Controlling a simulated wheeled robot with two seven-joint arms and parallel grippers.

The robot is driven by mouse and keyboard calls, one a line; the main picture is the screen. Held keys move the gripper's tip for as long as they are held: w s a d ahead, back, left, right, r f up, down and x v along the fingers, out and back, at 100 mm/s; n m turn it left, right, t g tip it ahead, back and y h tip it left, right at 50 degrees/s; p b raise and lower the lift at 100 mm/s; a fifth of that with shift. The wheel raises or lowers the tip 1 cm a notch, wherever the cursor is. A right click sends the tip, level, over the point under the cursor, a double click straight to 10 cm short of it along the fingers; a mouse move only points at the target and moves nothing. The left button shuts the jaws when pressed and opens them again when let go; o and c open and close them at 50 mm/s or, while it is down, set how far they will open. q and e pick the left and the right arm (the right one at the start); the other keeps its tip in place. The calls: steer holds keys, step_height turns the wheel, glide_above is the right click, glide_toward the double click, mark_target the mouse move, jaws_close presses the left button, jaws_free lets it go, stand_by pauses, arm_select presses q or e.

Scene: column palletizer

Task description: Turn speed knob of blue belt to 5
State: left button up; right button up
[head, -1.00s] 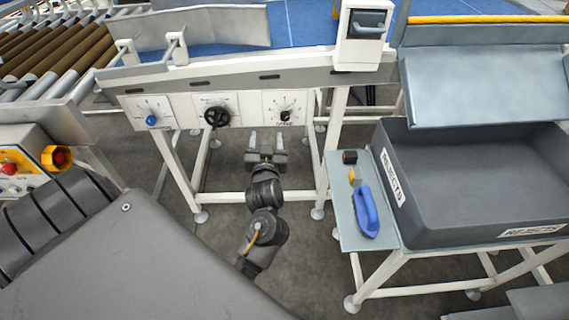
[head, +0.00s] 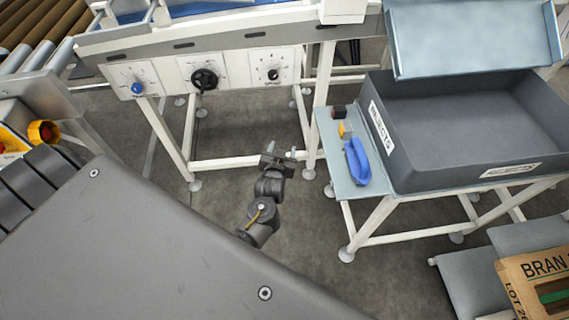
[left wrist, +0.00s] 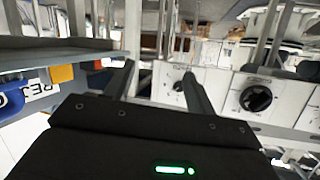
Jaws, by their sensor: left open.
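A white control panel under the blue belt (head: 185,9) carries a blue knob (head: 137,88) at left, a larger black knob (head: 204,79) in the middle and a small black knob (head: 273,74) at right. Their dial marks are too small to read. My left gripper (head: 280,154) is open and empty, below and in front of the right knob, apart from the panel. In the left wrist view its fingers (left wrist: 158,70) spread before the panel, with the small knob (left wrist: 179,84) near the right finger's tip and the large black knob (left wrist: 256,98) further right. My right gripper is out of view.
A side table (head: 340,182) with a blue handled tool (head: 356,162) and small blocks stands to the right, beside a grey rejects bin (head: 455,145). A white frame leg (head: 318,105) stands near the gripper.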

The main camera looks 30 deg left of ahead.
arm_select(q)
steer(key=shift+m+g+h, duration=0.5)
steer(key=f, duration=0.1)
steer(key=d+f, duration=0.1)
steer(key=f, duration=0.1)
steer(key=s+f, duration=0.1)
steer(key=f, duration=0.1)
steer(key=shift+s+d+f, duration=0.1)
steer(key=shift+d+f, duration=0.15)
steer(key=shift+d, duration=0.15)
